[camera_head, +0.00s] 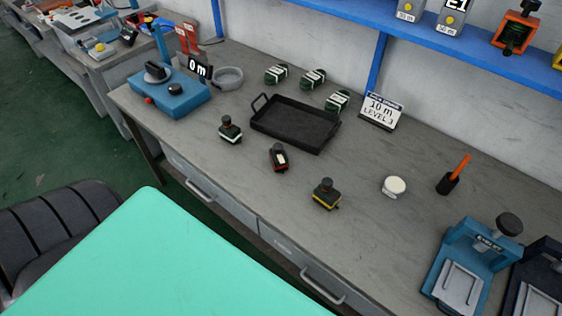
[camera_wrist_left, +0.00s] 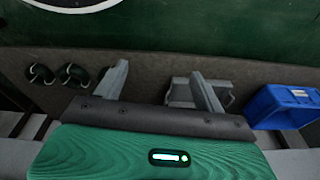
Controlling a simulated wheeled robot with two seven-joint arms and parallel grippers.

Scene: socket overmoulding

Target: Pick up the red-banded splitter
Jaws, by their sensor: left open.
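The red-banded splitter (camera_head: 278,157) is a small dark block with a black knob and red trim. It sits on the grey workbench (camera_head: 370,240), in front of the black tray (camera_head: 285,138). The splitters cannot be made out in that view. My right gripper is in neither view.
Several green coils (camera_head: 313,79) lie behind the tray. A blue device (camera_head: 178,96) stands at the left and a blue press (camera_head: 470,262) at the right. A white round piece (camera_head: 394,187) lies between. The left wrist view shows a blue bin (camera_wrist_left: 285,108) at its right.

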